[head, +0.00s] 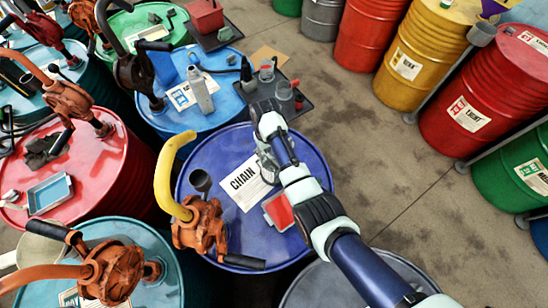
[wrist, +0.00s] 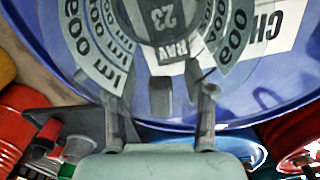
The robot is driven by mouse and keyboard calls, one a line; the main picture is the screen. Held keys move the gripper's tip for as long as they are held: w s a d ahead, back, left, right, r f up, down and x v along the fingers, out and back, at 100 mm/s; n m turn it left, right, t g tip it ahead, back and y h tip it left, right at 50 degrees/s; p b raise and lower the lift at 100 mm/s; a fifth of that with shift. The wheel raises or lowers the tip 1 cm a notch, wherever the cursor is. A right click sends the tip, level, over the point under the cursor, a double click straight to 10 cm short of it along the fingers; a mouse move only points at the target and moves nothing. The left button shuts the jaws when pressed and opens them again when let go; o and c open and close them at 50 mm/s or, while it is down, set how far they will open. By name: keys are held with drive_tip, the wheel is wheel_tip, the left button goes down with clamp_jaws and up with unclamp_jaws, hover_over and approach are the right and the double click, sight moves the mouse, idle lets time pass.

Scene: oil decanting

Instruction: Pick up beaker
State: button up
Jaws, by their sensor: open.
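A clear beaker with grey volume markings (wrist: 160,28) stands on the blue drum marked CHAIN (head: 315,165). It fills the upper middle of the wrist view, its top cut off by the frame. In the head view the beaker (head: 268,168) is partly hidden by my arm. My gripper (wrist: 160,105) is open, its two fingers apart and pointing at the beaker's near side. The fingertips overlap the lower edge of the beaker in the wrist view; I cannot tell whether they touch it. The gripper's fingers are not clear in the head view.
An orange hand pump with a yellow spout (head: 200,225) stands on the same drum, left of a red tray (head: 278,211) and the CHAIN label (head: 245,184).

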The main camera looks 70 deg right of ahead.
clamp_jaws()
idle(0.3)
wheel_tip(320, 180, up, 20)
drive_tip(key=p, duration=0.9)
